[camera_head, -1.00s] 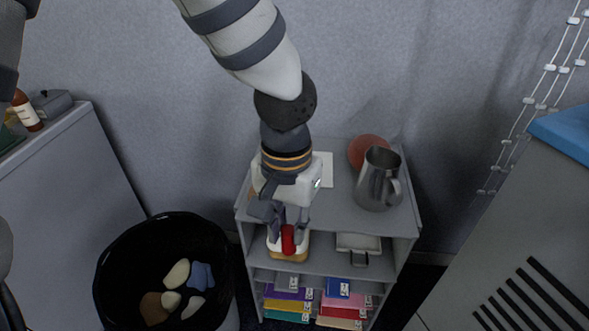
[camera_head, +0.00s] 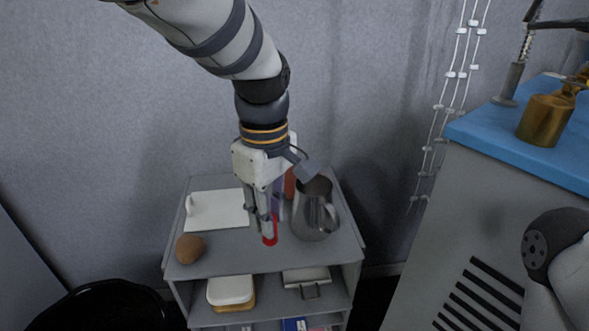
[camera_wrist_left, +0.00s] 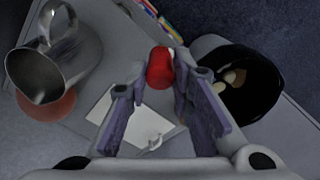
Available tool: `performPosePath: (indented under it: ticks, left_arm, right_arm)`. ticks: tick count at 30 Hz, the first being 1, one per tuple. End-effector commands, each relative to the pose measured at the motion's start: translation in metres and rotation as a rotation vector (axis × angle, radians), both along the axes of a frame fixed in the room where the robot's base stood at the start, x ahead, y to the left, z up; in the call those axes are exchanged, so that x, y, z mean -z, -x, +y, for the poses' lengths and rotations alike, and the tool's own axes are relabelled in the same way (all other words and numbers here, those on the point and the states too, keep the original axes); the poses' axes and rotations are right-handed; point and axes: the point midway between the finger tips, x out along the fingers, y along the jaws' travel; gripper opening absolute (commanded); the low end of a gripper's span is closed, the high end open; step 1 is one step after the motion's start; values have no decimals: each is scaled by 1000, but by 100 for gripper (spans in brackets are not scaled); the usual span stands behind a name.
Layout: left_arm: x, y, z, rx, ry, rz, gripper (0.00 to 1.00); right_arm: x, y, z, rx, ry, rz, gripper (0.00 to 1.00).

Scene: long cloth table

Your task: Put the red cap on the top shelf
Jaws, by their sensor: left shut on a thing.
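The red cap (camera_head: 270,237) is between the fingertips of my left gripper (camera_head: 264,226), which is shut on it. It shows larger in the left wrist view (camera_wrist_left: 160,67), between the purple-grey fingers (camera_wrist_left: 160,80). The grey shelf unit's top shelf (camera_head: 235,262) lies below the gripper in the head view. The cap is over its front middle part; I cannot tell whether it touches the surface. The fingers hide part of the cap. My right gripper is not in view.
A metal pitcher (camera_head: 314,212) stands close right of the cap. A brown ball (camera_head: 190,248) and a white sheet (camera_head: 217,209) are on the left of the top. A reddish round thing (camera_head: 290,183) is partly hidden behind. A white-lidded box (camera_head: 230,290) sits on the shelf below.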

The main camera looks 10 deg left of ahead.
Motion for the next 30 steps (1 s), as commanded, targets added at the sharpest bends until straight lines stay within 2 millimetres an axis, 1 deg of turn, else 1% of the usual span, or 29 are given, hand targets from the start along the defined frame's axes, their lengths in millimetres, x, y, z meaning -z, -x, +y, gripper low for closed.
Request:
performPosePath:
  ticks: [1, 2, 3, 6, 14, 18, 20, 25, 29, 30]
  left_arm:
    - [18, -11, 10, -3, 4, 17, 7]
    - [22, -18, 17, -4, 3, 17, 7]
    - [33, -24, 22, -2, 3, 20, 7]
    - [53, -36, 34, -1, 3, 17, 7]
    - [76, -53, 50, -1, 1, 10, 7]
    - [102, -52, 49, 2, 1, 11, 7]
    - [105, -53, 49, 2, 2, 7, 7]
    - [103, -53, 49, 1, 2, 5, 7]
    - [107, -52, 49, 1, 1, 6, 7]
    - [106, -53, 49, 1, 2, 5, 28]
  right_arm:
    - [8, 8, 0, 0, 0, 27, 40]
    - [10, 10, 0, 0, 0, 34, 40]
    - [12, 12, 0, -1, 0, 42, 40]
    - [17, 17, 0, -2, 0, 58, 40]
    - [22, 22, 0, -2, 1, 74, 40]
    - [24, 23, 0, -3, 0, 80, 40]
    - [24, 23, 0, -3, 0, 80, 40]
    - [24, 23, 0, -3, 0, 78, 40]
    - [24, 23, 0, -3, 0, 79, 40]
    - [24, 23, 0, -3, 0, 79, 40]
